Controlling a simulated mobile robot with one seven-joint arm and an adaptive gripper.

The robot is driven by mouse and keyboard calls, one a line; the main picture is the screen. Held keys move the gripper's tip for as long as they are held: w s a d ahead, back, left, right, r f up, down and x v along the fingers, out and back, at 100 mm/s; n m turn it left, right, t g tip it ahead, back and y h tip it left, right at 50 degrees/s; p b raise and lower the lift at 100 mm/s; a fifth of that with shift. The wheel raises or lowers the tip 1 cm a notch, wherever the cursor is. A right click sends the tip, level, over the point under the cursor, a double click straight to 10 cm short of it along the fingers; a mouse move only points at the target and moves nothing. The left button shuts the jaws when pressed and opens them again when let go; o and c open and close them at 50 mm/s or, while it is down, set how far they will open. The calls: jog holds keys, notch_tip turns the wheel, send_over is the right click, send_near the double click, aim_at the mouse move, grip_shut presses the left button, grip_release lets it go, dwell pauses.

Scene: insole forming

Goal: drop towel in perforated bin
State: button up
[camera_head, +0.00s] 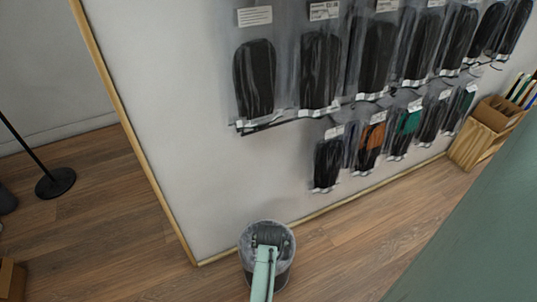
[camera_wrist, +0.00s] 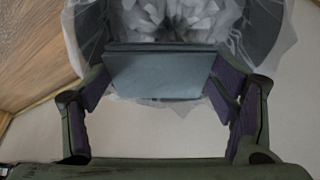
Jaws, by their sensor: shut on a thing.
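The bin (camera_head: 284,277) stands on the floor against the wall at the bottom middle of the head view. It is dark, with a pale translucent liner; perforations cannot be made out. In the wrist view the bin's liner (camera_wrist: 190,18) fills the top. My gripper (camera_wrist: 158,90) is shut on a flat grey-blue folded towel (camera_wrist: 160,74), held between its purple-padded fingers. The towel overlaps the bin's mouth in the wrist view. In the head view my gripper (camera_head: 268,237) is over the bin opening, and the towel cannot be told apart there.
Packaged insoles (camera_head: 320,70) hang in two rows on the wall above and right of the bin. A wooden box (camera_head: 478,135) stands at the far right, and a green surface (camera_head: 470,230) fills the lower right. Wooden floor (camera_head: 150,250) is clear left of the bin.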

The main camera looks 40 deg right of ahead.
jog(key=shift+f+b, duration=0.35)
jog(key=shift+f, duration=0.35)
jog(key=o, duration=0.8)
jog(key=shift+r, duration=0.1)
jog(key=v, duration=1.2)
